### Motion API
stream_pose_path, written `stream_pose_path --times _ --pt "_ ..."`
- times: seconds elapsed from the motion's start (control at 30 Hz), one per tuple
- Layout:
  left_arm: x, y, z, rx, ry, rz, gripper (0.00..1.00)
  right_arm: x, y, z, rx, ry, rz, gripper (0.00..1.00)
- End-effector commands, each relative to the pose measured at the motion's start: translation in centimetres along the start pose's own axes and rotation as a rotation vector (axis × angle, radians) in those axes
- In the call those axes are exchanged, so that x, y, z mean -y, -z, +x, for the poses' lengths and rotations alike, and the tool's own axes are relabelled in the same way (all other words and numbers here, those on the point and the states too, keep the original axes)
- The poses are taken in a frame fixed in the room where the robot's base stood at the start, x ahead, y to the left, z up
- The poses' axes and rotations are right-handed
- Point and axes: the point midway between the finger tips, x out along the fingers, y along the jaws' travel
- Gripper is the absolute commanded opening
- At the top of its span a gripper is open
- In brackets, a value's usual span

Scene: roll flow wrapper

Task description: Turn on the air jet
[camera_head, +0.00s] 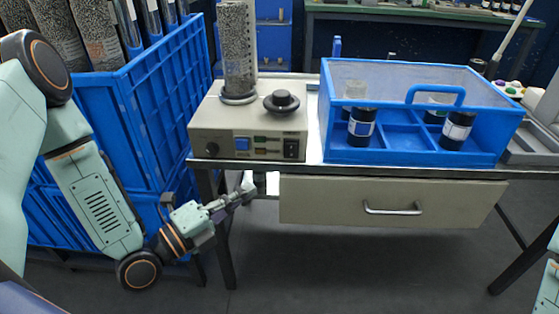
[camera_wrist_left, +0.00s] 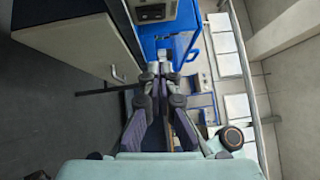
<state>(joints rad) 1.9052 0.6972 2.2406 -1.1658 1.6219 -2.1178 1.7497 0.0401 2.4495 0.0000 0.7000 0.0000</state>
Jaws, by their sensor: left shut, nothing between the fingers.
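A beige control box (camera_head: 222,115) stands on the left end of the table. Its front panel has a black round knob (camera_head: 212,149), a blue button (camera_head: 242,143), small indicators and a black switch (camera_head: 291,149). A round black knob (camera_head: 281,101) and a speckled cylinder (camera_head: 237,45) sit on its top. No part is readably labelled as the air jet. My left gripper (camera_head: 246,190) is shut and empty, below and in front of the box, apart from it. The left wrist view also shows this gripper (camera_wrist_left: 160,68), with the box's panel (camera_wrist_left: 153,12) at the top. My right gripper is out of view.
A drawer (camera_head: 340,203) with a metal handle hangs under the tabletop, right of my left gripper. A blue carrier (camera_head: 400,158) with several dark-capped jars stands to the right. Tall blue crates (camera_head: 130,110) are close on the left. The floor in front is clear.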

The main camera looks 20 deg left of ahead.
Motion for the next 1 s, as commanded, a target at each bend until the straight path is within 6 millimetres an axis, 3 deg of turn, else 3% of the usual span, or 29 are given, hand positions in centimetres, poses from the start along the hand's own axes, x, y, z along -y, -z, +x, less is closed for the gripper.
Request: stream_pose_path --times 0.43,1.0 --pt "0.0 0.0 1.2 -0.004 0.002 0.0 0.0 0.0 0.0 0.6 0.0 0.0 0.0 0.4" --pt "-0.1 0.1 8.2 -0.005 0.002 0.002 0.0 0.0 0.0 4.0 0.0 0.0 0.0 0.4"
